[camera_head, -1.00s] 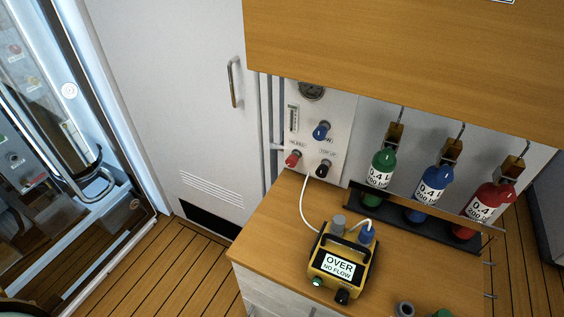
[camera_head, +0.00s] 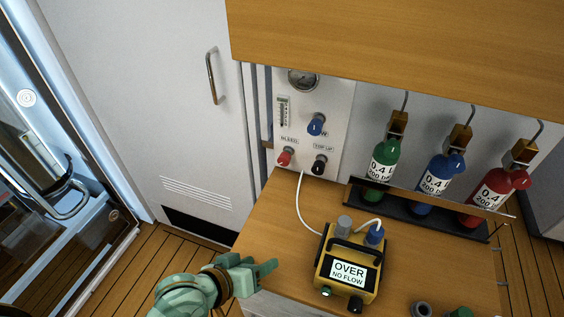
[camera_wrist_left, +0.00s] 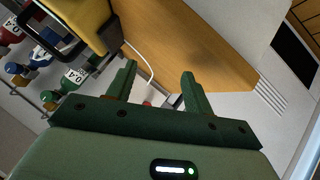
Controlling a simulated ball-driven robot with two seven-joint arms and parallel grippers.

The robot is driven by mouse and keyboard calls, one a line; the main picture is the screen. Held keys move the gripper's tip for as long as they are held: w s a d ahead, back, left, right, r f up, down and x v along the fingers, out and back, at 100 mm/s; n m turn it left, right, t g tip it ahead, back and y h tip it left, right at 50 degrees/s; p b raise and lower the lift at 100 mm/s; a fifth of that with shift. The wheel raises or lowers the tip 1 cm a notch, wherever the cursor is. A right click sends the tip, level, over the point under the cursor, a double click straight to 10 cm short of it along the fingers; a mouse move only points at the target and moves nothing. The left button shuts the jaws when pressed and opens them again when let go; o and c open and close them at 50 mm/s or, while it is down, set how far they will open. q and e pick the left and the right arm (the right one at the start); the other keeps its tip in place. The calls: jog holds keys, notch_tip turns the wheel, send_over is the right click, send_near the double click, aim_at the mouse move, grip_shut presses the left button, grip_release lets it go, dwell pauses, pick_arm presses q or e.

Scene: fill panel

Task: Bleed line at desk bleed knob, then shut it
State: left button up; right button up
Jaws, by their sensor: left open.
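The red bleed knob (camera_head: 285,156) sits low on the left of the white wall panel (camera_head: 338,110), under a "BLEED" label. A small red bit, likely this knob, shows between my fingers in the left wrist view (camera_wrist_left: 147,103). A black knob (camera_head: 319,165) is to its right and a blue knob (camera_head: 316,125) above. The yellow meter (camera_head: 340,267) on the desk reads "OVER NO FLOW", with a white hose leading to the panel. My left gripper (camera_head: 254,266) is open and empty near the desk's left front edge, well short of the knob. My right gripper is not in view.
A wooden cabinet (camera_head: 400,55) overhangs the panel. The desk left of the meter is mostly clear, apart from the hose.

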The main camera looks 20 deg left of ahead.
aim_at(283, 162)
pick_arm(q)
jog(key=w+d+n, duration=0.1)
jog(key=n, duration=0.1)
jog(key=w+d+r+n+t+h, duration=0.1)
jog(key=r+n+t+h, duration=0.1)
jog(key=n, duration=0.1)
jog(key=shift+w+d+n, duration=0.3)
jog(key=shift+w+d, duration=0.1)
jog(key=w+a+n+t+y, duration=0.1)
jog(key=w+a+n+t, duration=0.1)
jog(key=n, duration=0.7)
jog(key=w+a+r+n+t+y, duration=0.1)
jog(key=w+a+n+t+y, duration=0.1)
jog(key=n, duration=0.7)
jog(key=w+a+r+n+t+y, duration=0.1)
jog(key=w+a+n+t+y, duration=0.1)
jog(key=n, duration=0.7)
jog(key=shift+w+r, duration=0.1)
jog(key=shift+w, duration=0.75)
jog(key=shift+w+n+y, duration=0.3)
jog(key=shift+w+n, duration=0.05)
jog(key=shift+n, duration=0.05)
jog(key=w, duration=0.7)
jog(key=w+b, duration=0.1)
jog(key=w, duration=0.7)
jog(key=shift+w+d, duration=0.2)
jog(key=shift+w, duration=0.05)
jog(key=c, duration=1)
